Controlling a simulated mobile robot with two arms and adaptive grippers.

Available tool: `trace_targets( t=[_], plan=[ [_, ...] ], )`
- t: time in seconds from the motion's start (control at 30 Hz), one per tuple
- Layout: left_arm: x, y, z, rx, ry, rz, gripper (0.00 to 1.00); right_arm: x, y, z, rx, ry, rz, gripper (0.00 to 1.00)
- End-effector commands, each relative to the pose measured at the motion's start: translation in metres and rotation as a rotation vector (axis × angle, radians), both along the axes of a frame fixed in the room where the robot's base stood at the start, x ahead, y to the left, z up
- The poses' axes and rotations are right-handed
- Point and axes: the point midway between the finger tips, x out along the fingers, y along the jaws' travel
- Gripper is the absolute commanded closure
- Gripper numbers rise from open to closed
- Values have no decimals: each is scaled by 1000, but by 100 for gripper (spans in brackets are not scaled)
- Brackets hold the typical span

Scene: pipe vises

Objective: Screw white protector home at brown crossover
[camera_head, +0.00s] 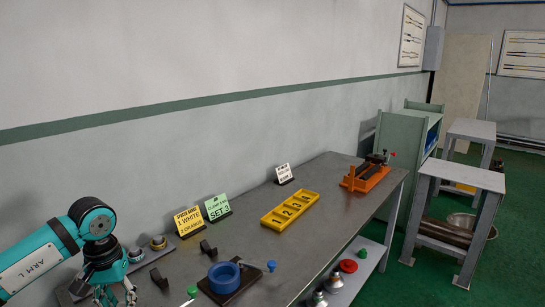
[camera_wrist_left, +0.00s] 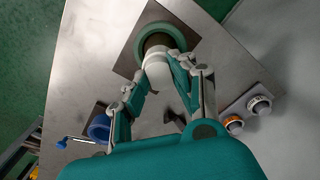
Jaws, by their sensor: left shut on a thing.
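In the left wrist view my left gripper (camera_wrist_left: 163,62) is shut on the white protector (camera_wrist_left: 158,74), a pale round piece between its fingertips. Just beyond it a brown end (camera_wrist_left: 157,40), apparently the brown crossover, shows inside a green vise ring (camera_wrist_left: 148,29). The white piece overlaps the brown end in this view; I cannot tell whether they touch or are threaded. In the head view my left gripper (camera_head: 115,296) is at the bottom left edge, partly cut off, and the held piece and green vise are out of sight. My right gripper is not in view.
A blue vise (camera_head: 224,277) with a side handle stands on the grey bench (camera_head: 262,243). A rack with ringed pieces (camera_head: 158,243) lies by the wall. Black blocks (camera_head: 208,249), signs (camera_head: 217,207), a yellow numbered tray (camera_head: 290,208) and an orange vise (camera_head: 365,178) stand farther along.

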Motion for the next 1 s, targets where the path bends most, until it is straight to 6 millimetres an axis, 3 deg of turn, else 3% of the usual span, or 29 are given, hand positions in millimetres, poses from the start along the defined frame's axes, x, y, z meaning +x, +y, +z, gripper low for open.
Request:
trace_targets(
  t=[0.07, 0.1, 0.23, 0.5, 0.8, 1.0],
  plan=[
    [0, 0, 0, 1, 1, 1, 100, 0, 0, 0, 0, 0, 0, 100],
    [0, 0, 0, 1, 1, 2, 72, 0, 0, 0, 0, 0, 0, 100],
    [0, 0, 0, 1, 1, 3, 56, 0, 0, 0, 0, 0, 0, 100],
    [0, 0, 1, 0, 0, 4, 56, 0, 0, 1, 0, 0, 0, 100],
    [0, 0, 24, -1, -1, 4, 56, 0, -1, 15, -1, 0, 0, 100],
    [0, 0, 22, 0, 0, 4, 56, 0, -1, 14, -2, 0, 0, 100]
  ],
)
